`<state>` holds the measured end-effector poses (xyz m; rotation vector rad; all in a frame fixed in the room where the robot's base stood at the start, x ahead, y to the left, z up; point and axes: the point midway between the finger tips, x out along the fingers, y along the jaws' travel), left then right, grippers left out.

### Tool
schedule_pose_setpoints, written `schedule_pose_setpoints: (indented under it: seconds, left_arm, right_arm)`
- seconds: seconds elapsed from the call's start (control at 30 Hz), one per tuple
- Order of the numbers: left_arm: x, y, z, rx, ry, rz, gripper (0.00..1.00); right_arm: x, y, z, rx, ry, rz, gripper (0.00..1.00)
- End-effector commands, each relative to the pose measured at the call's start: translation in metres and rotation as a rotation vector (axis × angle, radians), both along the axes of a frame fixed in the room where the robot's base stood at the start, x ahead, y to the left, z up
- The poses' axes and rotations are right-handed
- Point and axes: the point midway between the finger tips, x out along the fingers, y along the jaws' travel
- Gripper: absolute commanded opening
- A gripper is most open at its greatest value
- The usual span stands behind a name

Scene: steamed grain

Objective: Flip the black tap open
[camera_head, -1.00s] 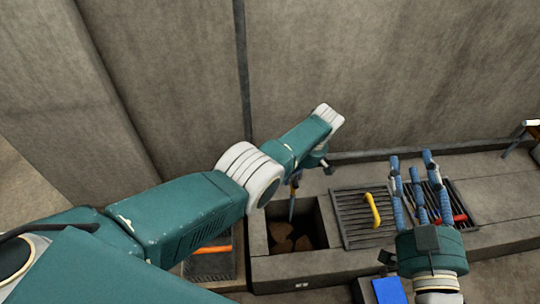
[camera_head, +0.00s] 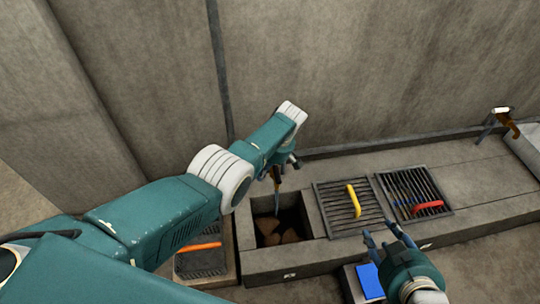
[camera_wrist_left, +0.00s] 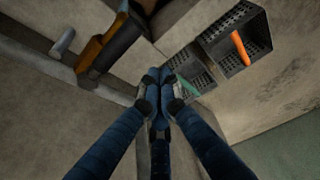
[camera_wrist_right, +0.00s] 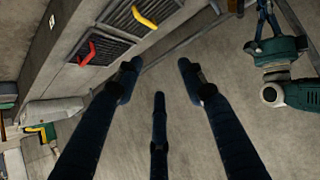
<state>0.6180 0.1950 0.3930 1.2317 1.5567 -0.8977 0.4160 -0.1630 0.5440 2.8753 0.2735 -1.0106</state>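A black and orange-brown tap (camera_wrist_left: 110,45) with a pale grey end shows in the left wrist view, up and left of my left fingertips. My left gripper (camera_wrist_left: 160,75) has its fingertips together, with nothing visible between them and a gap to the tap in the picture. In the head view my left gripper (camera_head: 276,175) is near the wall above an open pit, and much of it is hidden by my arm. My right gripper (camera_wrist_right: 158,75) is open and empty; in the head view (camera_head: 383,240) it hangs in front of the stone counter.
The stone counter (camera_head: 460,215) holds the pit (camera_head: 265,205) with brown lumps, a grate with a yellow handle (camera_head: 354,200) and one with a red handle (camera_head: 428,205). An orange-handled basket (camera_head: 198,262) is lower left. A blue item (camera_head: 370,280) sits in front. Another brown tap-like thing (camera_head: 510,125) is far right.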

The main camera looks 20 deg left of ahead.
Motion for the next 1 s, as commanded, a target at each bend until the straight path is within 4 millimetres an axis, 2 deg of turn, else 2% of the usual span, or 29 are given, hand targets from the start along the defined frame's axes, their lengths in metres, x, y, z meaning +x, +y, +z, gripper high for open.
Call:
schedule_pose_setpoints:
  seconds: [0.3,0.63,0.8,1.0]
  left_arm:
    - [0.004,-0.008,0.029,0.001,0.000,0.001,0.00]
    - [0.008,-0.016,0.058,0.001,0.000,0.001,0.00]
    - [0.010,-0.022,0.076,0.000,0.000,0.001,0.00]
    - [0.011,-0.023,0.080,0.001,0.001,0.001,0.00]
  right_arm:
    - [-0.064,-0.022,-0.040,-0.066,0.301,-0.022,0.40]
    - [-0.132,-0.042,-0.061,-0.119,0.567,-0.044,0.40]
    - [-0.133,-0.042,-0.055,-0.120,0.574,-0.044,0.40]
    - [-0.133,-0.042,-0.054,-0.120,0.573,-0.044,0.40]
